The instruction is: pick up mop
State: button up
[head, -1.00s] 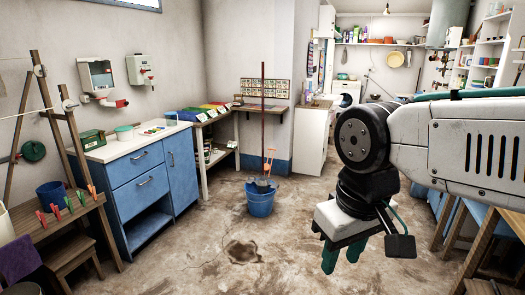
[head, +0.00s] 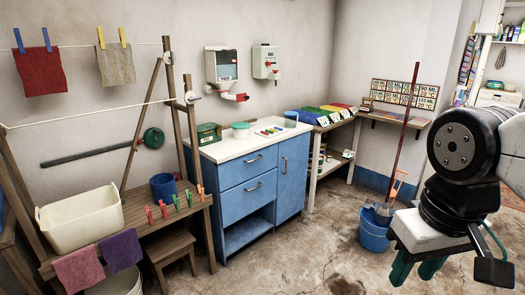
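The mop (head: 406,125) has a long reddish-brown handle and stands tilted in a blue bucket (head: 374,235) on the floor, right of centre in the head view. Its lower end sits at the bucket's mouth and is partly hidden there. A shorter orange-handled tool (head: 395,186) stands in the same bucket. My gripper (head: 416,269) hangs at the lower right, nearer to the camera than the bucket. Its two green fingers point down and are apart, with nothing seen between them.
A blue cabinet (head: 248,198) with a white top stands left of the bucket, beside a low wooden shelf table (head: 336,130). A wooden bench (head: 138,212) holds a cream basin (head: 80,222) at the left. Stained bare floor lies in front of the cabinet and bucket.

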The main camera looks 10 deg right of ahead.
aim_at(383, 211)
jog(key=z, duration=0.15)
jog(key=i, duration=2.45)
jog(key=z, duration=0.8)
jog(key=i, duration=1.15)
jog(key=z, duration=0.35)
